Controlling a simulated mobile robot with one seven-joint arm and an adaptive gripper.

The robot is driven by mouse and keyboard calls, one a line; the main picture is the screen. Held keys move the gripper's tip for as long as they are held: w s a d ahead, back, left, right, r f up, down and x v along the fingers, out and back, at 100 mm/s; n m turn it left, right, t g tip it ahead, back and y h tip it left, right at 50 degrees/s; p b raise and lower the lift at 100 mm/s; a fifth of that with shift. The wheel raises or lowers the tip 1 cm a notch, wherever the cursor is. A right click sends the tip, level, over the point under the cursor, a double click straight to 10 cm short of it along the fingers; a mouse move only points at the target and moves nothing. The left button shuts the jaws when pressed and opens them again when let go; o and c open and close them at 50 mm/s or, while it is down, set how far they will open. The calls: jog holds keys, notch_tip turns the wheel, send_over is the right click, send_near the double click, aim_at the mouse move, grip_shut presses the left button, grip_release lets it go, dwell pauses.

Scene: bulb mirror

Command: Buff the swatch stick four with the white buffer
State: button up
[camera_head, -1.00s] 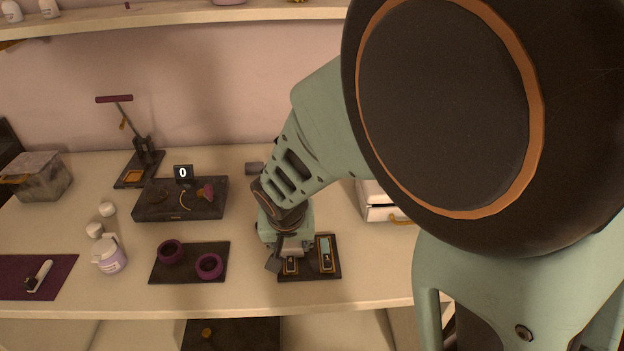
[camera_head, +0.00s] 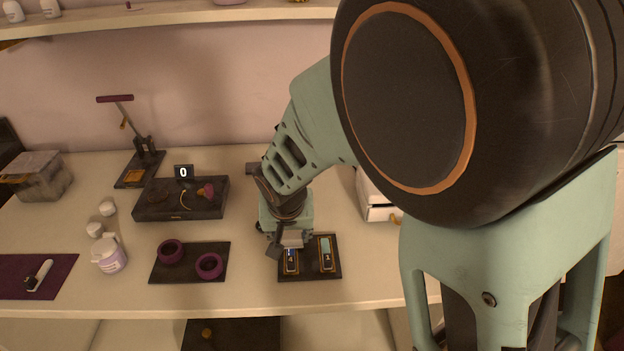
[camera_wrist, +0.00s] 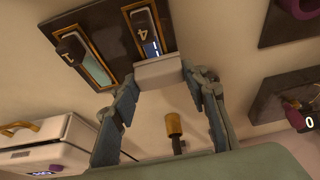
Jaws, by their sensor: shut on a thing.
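My gripper (camera_head: 290,240) is shut on the white buffer (camera_wrist: 159,73), a pale block held across between both fingers in the wrist view. The buffer is at the far end of swatch stick four (camera_wrist: 145,36), which lies in a gold-framed slot of a dark board (camera_head: 309,274). Stick four has a dark end with a white 4 and a blue part, also visible in the head view (camera_head: 291,263). The buffer covers its far end; I cannot tell whether they touch. A teal stick marked 1 (camera_wrist: 86,66) lies in the other slot.
A white drawer box (camera_head: 378,205) stands behind the board to the right. A mat with two purple rings (camera_head: 210,266) and a dark scale-like block (camera_head: 180,200) reading 0 are to the left. A brass-topped post (camera_wrist: 174,125) stands behind the buffer. Bare tabletop lies right of the board.

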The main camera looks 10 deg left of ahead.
jog(key=shift+w+a, duration=0.1)
jog(key=shift+w, duration=0.4)
jog(key=shift+r, duration=0.1)
jog(key=shift+r+p, duration=1.65)
jog(key=shift+r, duration=0.85)
